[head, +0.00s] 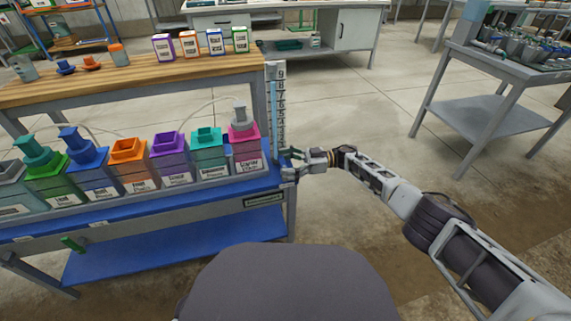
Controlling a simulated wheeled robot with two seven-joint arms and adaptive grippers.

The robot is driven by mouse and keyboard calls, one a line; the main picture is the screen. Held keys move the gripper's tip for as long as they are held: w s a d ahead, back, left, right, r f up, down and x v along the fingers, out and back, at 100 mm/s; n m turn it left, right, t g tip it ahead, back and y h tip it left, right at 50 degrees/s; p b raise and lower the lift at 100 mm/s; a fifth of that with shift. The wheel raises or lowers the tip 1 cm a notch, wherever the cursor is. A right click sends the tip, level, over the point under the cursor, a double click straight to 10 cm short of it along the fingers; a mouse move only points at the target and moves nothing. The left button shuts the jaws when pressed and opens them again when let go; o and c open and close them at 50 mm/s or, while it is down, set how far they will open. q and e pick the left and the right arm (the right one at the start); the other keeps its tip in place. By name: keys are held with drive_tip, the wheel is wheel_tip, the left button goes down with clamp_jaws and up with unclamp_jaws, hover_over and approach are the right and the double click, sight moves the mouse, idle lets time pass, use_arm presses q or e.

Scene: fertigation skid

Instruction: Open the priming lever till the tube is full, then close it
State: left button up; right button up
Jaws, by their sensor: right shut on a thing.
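The upright tube (273,110) stands at the right end of the bench, beside a scale board (281,100) with large digits. A light-blue column shows along the tube up to near the top digits; its exact level is too small to read. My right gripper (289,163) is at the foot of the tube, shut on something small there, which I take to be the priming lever. The fingers mostly hide it, so its angle cannot be told. A small green part shows by the fingers. My left gripper is out of view.
A row of coloured canisters (170,160) stands on the blue bench (215,193), left of the tube. A wooden shelf (130,78) with small boxes is above. A green handle (72,243) sticks out low at left. The floor at right is open up to a grey table (497,66).

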drive_tip(key=shift+s+a, duration=0.4)
drive_tip(key=shift+a, duration=0.1)
drive_tip(key=o, duration=0.8)
drive_tip(key=shift+g, duration=0.3)
drive_tip(key=shift+o, duration=0.5)
drive_tip(key=shift+a, duration=0.15)
drive_tip(key=shift+w+d, duration=0.15)
drive_tip(key=shift+d, duration=0.05)
drive_tip(key=shift+w+d, duration=0.15)
drive_tip(key=shift+d, duration=0.35)
drive_tip(key=v, duration=0.6)
drive_tip(key=shift+d, duration=0.4)
drive_tip(key=shift+d, duration=0.1)
